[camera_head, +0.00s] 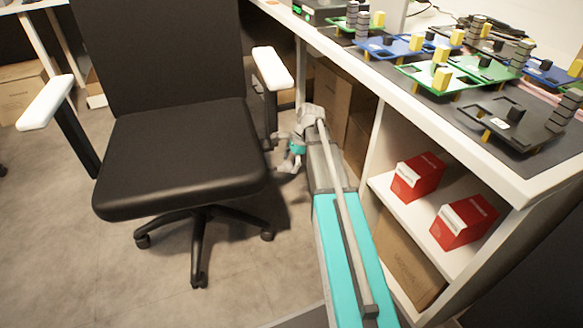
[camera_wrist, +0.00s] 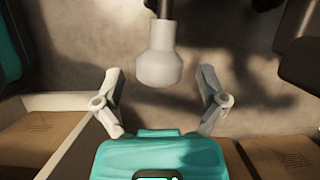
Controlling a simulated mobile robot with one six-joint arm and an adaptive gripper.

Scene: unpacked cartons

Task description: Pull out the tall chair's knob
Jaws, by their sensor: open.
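A black tall-backed chair (camera_head: 185,150) with white armrests stands left of the desk. My gripper (camera_head: 287,160) is beside the right edge of its seat, below the right armrest. In the wrist view a pale grey knob (camera_wrist: 158,66) with a wide rounded end hangs on a dark stem. My gripper (camera_wrist: 160,75) is open there, one finger on each side of the knob, with visible space between it and each finger. I cannot tell the knob apart from my gripper in the head view.
The white desk (camera_head: 440,120) holds several circuit boards. Its shelf below holds two red boxes (camera_head: 418,177) and cardboard cartons (camera_head: 408,262), close along the right of my arm. Grey floor (camera_head: 100,260) is free in front of the chair.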

